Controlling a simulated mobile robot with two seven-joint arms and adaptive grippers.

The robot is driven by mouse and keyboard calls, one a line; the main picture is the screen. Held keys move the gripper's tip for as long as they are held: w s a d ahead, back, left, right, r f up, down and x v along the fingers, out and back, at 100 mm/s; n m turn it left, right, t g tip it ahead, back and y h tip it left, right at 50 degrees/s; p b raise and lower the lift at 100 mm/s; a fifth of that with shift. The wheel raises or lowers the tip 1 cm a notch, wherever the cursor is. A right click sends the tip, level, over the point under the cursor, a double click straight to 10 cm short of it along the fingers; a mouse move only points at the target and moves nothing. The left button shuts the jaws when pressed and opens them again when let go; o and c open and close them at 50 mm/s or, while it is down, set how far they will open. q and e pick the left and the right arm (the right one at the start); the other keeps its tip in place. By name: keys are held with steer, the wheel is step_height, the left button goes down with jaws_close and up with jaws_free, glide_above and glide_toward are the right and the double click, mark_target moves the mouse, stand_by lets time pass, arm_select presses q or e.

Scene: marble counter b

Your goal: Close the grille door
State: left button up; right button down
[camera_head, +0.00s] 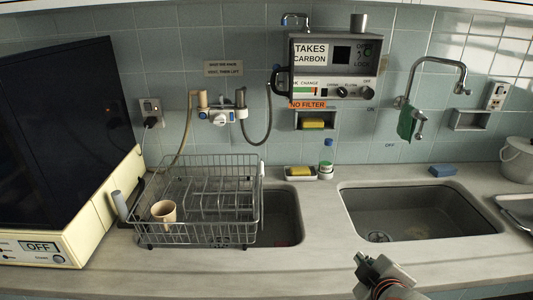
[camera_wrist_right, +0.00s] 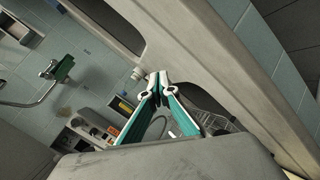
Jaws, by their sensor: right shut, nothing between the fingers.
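I cannot make out a door with a grille in either view. A cream appliance (camera_head: 105,207) with a large dark panel (camera_head: 60,125) stands at the far left of the head view, with an "OFF" display on its front. Whether this panel is a door, and whether it is open, I cannot tell. My right gripper (camera_head: 366,264) is at the bottom right of centre, in front of the right sink and far from the appliance. In the wrist view its fingers (camera_wrist_right: 157,80) meet at the tips, empty. My left gripper is not in view.
A wire dish rack (camera_head: 255,215) with a beige cup (camera_head: 163,211) sits over the left sink. The right sink (camera_head: 420,213) is empty. A grey wall unit (camera_head: 313,75) hangs above the counter. A white pot (camera_head: 517,160) stands far right. The counter's front strip (camera_head: 300,272) is clear.

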steer(key=w+a+r+n+t+y, duration=0.2)
steer(key=w+a+r, duration=0.35)
steer(key=r, duration=0.45)
steer(key=w+a+r+n+t+y, duration=0.2)
steer(key=w+a+r+n, duration=0.15)
steer(key=a+r, duration=0.5)
steer(key=a+r+n+t+y, duration=0.1)
steer(key=a+r+n+y, duration=0.15)
steer(key=a+r, duration=0.45)
steer(key=a+r+n+t+y, duration=0.1)
steer(key=a+r+n, duration=0.15)
steer(key=r, duration=0.85)
steer(key=w+d, duration=0.1)
steer(key=w, duration=0.8)
steer(key=shift+w+r, duration=0.25)
steer(key=shift+w, duration=0.15)
steer(key=shift+d+p, duration=0.1)
steer(key=shift+p, duration=0.2)
